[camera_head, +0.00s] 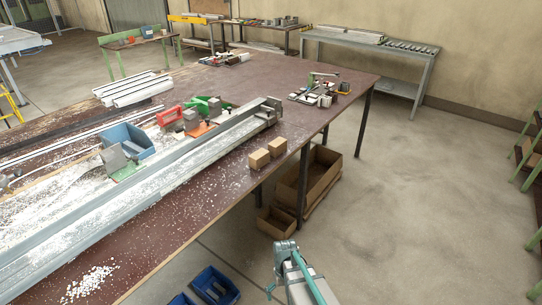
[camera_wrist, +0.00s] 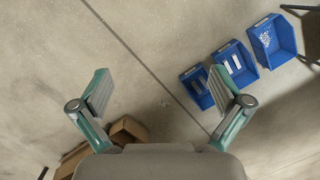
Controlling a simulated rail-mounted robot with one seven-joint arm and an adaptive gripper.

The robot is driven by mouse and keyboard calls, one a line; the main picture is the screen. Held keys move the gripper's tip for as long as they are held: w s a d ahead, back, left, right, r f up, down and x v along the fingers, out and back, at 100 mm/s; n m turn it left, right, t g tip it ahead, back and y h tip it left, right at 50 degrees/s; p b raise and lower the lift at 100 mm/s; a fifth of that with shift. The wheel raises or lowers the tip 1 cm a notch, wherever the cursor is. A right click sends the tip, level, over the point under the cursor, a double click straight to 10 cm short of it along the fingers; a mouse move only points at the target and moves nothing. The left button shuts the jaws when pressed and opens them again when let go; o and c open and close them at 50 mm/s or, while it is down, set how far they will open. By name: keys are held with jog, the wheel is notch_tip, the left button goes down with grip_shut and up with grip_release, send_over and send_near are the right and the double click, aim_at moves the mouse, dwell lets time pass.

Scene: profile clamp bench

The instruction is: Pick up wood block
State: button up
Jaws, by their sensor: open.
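Two light-brown wood blocks sit side by side near the right edge of the brown bench (camera_head: 190,232) in the head view: the left block (camera_head: 259,160) and the right block (camera_head: 277,146). My gripper (camera_wrist: 160,92) is open and empty in the wrist view, its two fingers wide apart with only floor between them. In the head view, my arm shows at the bottom, in front of the bench edge and well apart from the blocks. The wood blocks are not visible in the wrist view.
A long metal profile (camera_head: 150,190) lies along the bench beside the blocks. Cardboard boxes (camera_head: 322,180) stand on the floor under the bench edge. Blue bins (camera_head: 214,287) stand on the floor, left of my arm.

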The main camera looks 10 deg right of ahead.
jog(key=w+r+n+t, duration=0.1)
jog(key=w+r, duration=0.3)
jog(key=w, duration=0.4)
jog(key=w+r+t, duration=0.1)
jog(key=w+r, duration=0.2)
jog(key=w, duration=0.5)
jog(key=n+t+y, duration=0.2)
jog(key=n+t, duration=0.2)
jog(key=n, duration=0.1)
send_near(259, 153)
notch_tip(259, 153, down, 2)
jog(key=shift+p+x, duration=2.2)
jog(key=shift+x, duration=3.25)
jog(key=shift+w+a+r, duration=0.1)
jog(key=shift+a, duration=0.05)
jog(key=c, duration=0.9)
